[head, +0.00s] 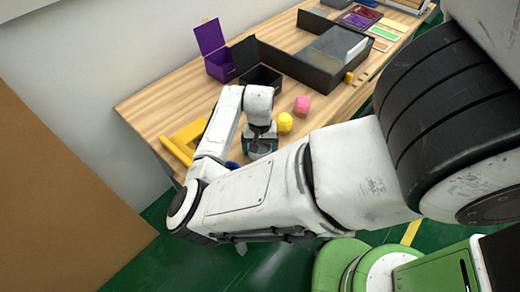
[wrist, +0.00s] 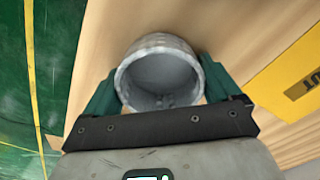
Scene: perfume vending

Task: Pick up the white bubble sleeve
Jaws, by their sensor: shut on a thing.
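The white bubble sleeve (wrist: 160,72) is a round, hollow, cup-like piece with a bumpy rim. Its open end faces the camera in the wrist view. My gripper (wrist: 158,86) has one green finger on each side of it and is shut on it. In the head view my gripper (head: 261,146) is over the near part of the wooden table, pointing down. The sleeve is mostly hidden there by the gripper and arm. I cannot tell whether the sleeve touches the table.
Yellow (head: 285,122) and pink (head: 302,105) pieces lie beyond my gripper. A yellow object (head: 185,142) is left of it. An open purple box (head: 219,64), an open black box (head: 261,78) and a large dark case (head: 322,58) stand farther back. The table's near edge is close.

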